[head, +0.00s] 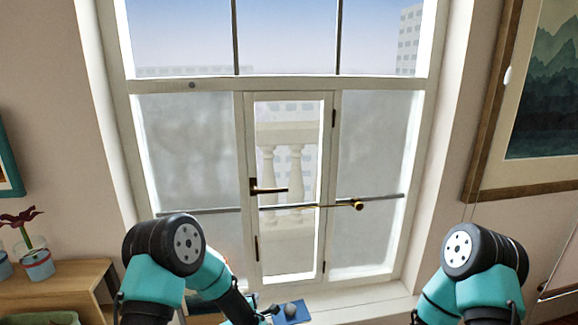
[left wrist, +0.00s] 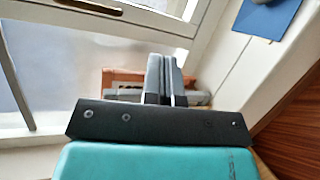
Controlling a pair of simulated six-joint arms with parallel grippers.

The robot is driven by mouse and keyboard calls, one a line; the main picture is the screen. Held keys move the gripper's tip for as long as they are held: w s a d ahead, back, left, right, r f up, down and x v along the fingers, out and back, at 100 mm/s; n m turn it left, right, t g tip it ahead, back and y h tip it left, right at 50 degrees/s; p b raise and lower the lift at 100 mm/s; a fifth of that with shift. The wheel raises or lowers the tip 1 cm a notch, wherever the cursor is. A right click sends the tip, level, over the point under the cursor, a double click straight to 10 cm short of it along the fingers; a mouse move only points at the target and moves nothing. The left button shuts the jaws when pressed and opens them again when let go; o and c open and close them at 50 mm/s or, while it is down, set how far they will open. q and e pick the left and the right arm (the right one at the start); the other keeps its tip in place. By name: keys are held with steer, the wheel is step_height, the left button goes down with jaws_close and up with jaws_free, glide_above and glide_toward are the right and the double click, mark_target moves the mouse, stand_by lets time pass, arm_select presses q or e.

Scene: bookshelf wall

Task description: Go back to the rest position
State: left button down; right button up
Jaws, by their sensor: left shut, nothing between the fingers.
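My left arm bends down in the head view, and its dark gripper (head: 270,310) is low in the picture, left of a small blue item. In the left wrist view the two grey fingers of my left gripper (left wrist: 166,72) are together, with nothing held between them. They point toward the window frame and sill. My right arm shows only its upper links at the lower right of the head view, and its gripper is out of the picture.
A window with a narrow casement (head: 287,240), a dark handle (head: 268,190) and a brass-ended bar (head: 357,204) stands ahead. The blue item (head: 297,309) lies by the sill. A wooden shelf with a plant pot (head: 38,265) is at left. A framed picture (head: 490,130) hangs at right.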

arm_select(q)
steer(key=s+a+f+m+g, duration=0.3)
steer(key=s+f+m+g, duration=0.1)
steer(key=s, duration=0.6)
steer(key=s+a+f+m+g+h, duration=0.1)
steer(key=s+a+f+m+g, duration=0.3)
steer(key=s+m, duration=0.3)
steer(key=s+a+f+m+g, duration=0.3)
steer(key=s+f+m+g, duration=0.2)
steer(key=s, duration=0.9)
steer(key=shift+s+a+f+m+g, duration=0.35)
steer(key=shift+f+g, duration=0.25)
steer(key=shift+f, duration=0.2)
steer(key=c, duration=1.8)
jaws_free()
steer(key=shift+d, duration=0.1)
